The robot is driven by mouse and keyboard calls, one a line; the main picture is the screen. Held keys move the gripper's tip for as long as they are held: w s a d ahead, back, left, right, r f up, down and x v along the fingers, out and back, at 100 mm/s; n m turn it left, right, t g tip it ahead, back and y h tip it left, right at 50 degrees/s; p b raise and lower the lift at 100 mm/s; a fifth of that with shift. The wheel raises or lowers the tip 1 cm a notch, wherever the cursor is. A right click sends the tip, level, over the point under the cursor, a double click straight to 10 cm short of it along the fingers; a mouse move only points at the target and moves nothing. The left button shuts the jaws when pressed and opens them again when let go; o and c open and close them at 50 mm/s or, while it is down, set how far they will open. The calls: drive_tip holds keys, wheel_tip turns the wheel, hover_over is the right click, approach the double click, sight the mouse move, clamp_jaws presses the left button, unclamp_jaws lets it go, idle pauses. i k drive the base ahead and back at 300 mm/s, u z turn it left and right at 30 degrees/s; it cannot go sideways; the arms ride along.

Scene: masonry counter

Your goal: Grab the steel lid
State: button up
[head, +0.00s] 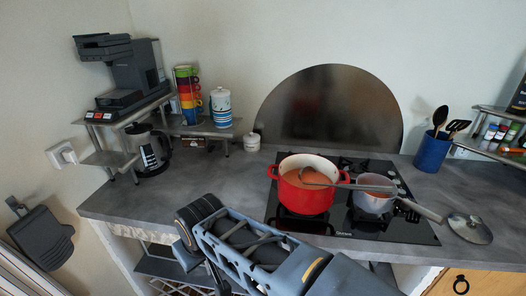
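The steel lid (469,228) lies on the grey counter to the right of the black hob. It looks like a round lid with a dark knob on top and a shiny rim, and nothing covers it. My arm reaches in from the bottom of the head view, its bend near the counter's front edge at the lower middle. My gripper is out of the picture, so its state does not show.
A red pot (305,196) with a long-handled utensil and a smaller saucepan (374,203) stand on the hob (405,232). The saucepan's handle points toward the lid. A blue utensil holder (432,153) stands behind the lid.

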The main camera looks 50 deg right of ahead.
sight(471, 228)
drive_tip(key=z, duration=5.35)
drive_tip(key=i, duration=1.1)
drive_tip(key=u, duration=2.8)
